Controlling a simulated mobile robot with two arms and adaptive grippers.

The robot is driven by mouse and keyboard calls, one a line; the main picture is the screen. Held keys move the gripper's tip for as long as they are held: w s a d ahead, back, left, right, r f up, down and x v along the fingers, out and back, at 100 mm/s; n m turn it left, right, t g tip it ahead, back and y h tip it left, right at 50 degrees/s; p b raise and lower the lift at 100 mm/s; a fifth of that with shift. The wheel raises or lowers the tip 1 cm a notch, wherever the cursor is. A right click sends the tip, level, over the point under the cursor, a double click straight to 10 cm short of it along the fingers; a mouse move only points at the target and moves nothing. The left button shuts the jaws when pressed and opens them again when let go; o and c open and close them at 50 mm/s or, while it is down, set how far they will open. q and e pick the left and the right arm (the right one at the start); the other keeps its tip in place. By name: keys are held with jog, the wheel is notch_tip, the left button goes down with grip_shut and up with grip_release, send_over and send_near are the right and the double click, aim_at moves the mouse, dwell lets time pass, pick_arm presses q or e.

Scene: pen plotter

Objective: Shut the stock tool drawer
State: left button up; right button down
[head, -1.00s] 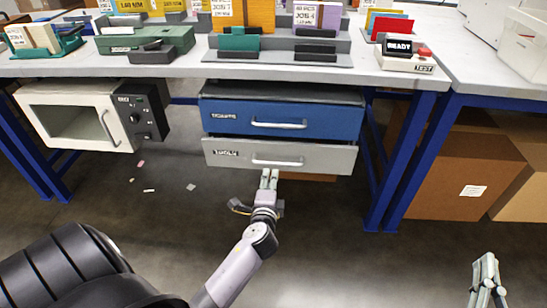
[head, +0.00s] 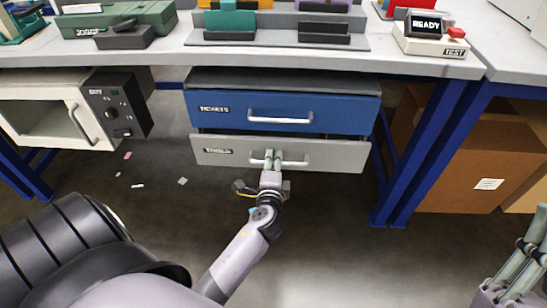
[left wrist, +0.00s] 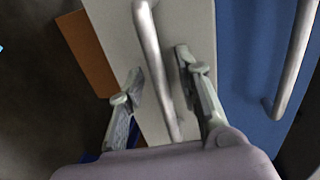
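The grey drawer (head: 330,158), labelled TOOLS, is below the blue TICKETS drawer (head: 350,113) under the workbench. Its front stands a little out, with a dark gap above it. Its silver bar handle (head: 294,162) also shows in the left wrist view (left wrist: 152,50). My left gripper (head: 273,158) is at this handle. In the left wrist view (left wrist: 160,78) its fingers are apart, one on each side of the bar, with space around it. My right gripper (head: 530,250) is partly cut off at the lower right, away from the drawers.
A white oven-like box (head: 85,112) stands left of the drawers under the bench. Blue bench legs (head: 425,150) and a cardboard box (head: 475,165) are at the right. The bench top (head: 170,52) holds trays and a TEST unit (head: 440,45). The floor in front is mostly clear, with small scraps.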

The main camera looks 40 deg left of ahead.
pick_arm(q)
jog(key=shift+c, duration=0.3)
grip_shut()
dwell(0.7)
